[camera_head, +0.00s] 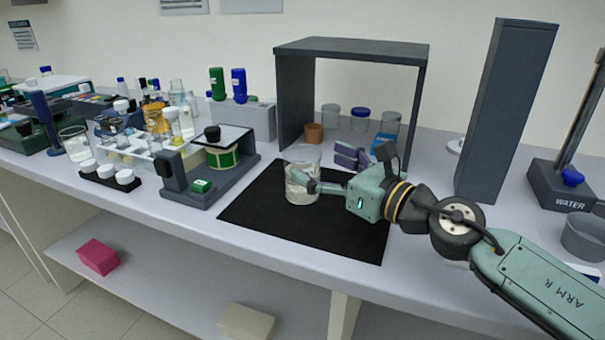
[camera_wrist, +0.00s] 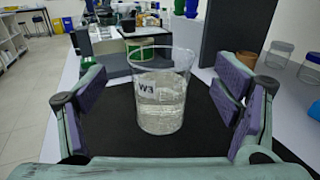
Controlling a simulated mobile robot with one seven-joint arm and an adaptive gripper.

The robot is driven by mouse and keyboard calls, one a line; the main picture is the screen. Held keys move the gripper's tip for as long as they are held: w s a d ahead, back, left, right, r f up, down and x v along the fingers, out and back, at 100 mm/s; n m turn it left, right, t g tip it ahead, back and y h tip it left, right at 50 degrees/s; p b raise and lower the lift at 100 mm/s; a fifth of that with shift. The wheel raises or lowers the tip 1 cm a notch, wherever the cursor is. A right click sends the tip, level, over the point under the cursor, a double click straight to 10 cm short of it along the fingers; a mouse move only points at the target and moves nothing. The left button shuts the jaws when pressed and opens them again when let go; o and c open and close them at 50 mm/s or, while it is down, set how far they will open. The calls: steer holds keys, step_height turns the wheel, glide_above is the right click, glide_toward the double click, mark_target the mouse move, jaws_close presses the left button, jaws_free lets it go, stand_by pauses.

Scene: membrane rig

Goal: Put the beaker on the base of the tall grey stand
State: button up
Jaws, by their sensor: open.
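The beaker (camera_head: 303,190) is clear glass, part filled with a pale content, and stands upright on a black mat (camera_head: 345,230). In the wrist view the beaker (camera_wrist: 160,100) carries a "W3" label. My gripper (camera_head: 328,172) is open at the beaker's right side, one finger overlapping the beaker in the picture. In the wrist view my gripper (camera_wrist: 165,105) has its fingers wide apart, with the beaker ahead between them; contact is not clear. A tall grey upright (camera_head: 505,110) stands at right. Farther right is a grey base marked "WATER" (camera_head: 562,190) with a tall rod.
A dark grey arch (camera_head: 352,48) stands behind the mat, with jars and a brown cup (camera_head: 314,133) under it. A dark device with a green drum (camera_head: 222,158) is left of the mat. Bottles and racks crowd the far left. A grey dish (camera_head: 584,238) is at right.

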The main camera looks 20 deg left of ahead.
mark_target(290, 149)
steer(key=shift+w+a+r+p, duration=0.2)
steer(key=shift+a+p, duration=0.1)
steer(key=shift+a, duration=0.1)
steer(key=p+x, duration=0.1)
steer(key=x, duration=0.2)
steer(key=shift+w+a+f+p, duration=0.15)
steer(key=shift+a+p, duration=0.2)
steer(key=shift+w+a+f, duration=0.15)
steer(key=shift+w+a, duration=0.05)
steer(key=shift+a, duration=0.05)
steer(key=shift+c, duration=0.2)
steer(key=c, duration=1.5)
steer(key=shift+c, duration=0.6)
